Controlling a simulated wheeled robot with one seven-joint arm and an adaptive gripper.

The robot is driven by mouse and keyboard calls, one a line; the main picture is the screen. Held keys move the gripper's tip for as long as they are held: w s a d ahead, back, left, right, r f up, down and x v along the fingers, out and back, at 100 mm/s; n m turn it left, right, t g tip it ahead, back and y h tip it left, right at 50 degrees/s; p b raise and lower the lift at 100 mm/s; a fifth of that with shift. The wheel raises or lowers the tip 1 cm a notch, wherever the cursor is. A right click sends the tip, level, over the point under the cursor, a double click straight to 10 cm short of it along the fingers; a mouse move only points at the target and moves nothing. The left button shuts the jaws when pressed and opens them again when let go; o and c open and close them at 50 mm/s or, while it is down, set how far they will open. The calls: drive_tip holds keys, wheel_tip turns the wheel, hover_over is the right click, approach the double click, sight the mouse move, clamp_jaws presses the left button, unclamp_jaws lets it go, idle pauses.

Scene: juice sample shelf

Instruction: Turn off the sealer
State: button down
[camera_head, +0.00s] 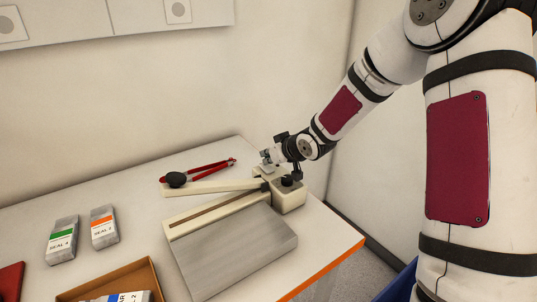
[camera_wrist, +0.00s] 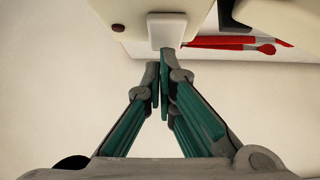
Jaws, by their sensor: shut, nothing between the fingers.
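The sealer (camera_head: 291,197) stands on the table, with a cream housing, a dark knob on top, a cream lever arm (camera_head: 215,187) with a black end knob, and a grey plate in front. My gripper (camera_head: 266,158) is at the back of the housing in the head view. In the wrist view its fingertips (camera_wrist: 163,72) are together and empty, at the lower end of a white tab-like part (camera_wrist: 167,31) on the cream housing (camera_wrist: 130,12). I cannot tell whether they touch it. A small dark red dot (camera_wrist: 118,28) shows on the housing. The white part's switch position cannot be told.
A red-handled tool (camera_head: 212,168) lies behind the lever arm. A brown tray (camera_head: 140,272) holds a blue-labelled item. The wall is close behind the table.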

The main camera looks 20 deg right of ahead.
drive_tip(key=shift+w+a+f, duration=0.2)
drive_tip(key=shift+f, duration=0.2)
drive_tip(key=shift+d, duration=0.1)
drive_tip(key=shift+s, duration=0.1)
drive_tip(key=shift+s+d+r, duration=0.1)
drive_tip(key=shift+s, duration=0.05)
drive_tip(key=shift+s+d+p, duration=0.2)
drive_tip(key=shift+s+p, duration=0.25)
drive_tip(key=shift+s, duration=0.15)
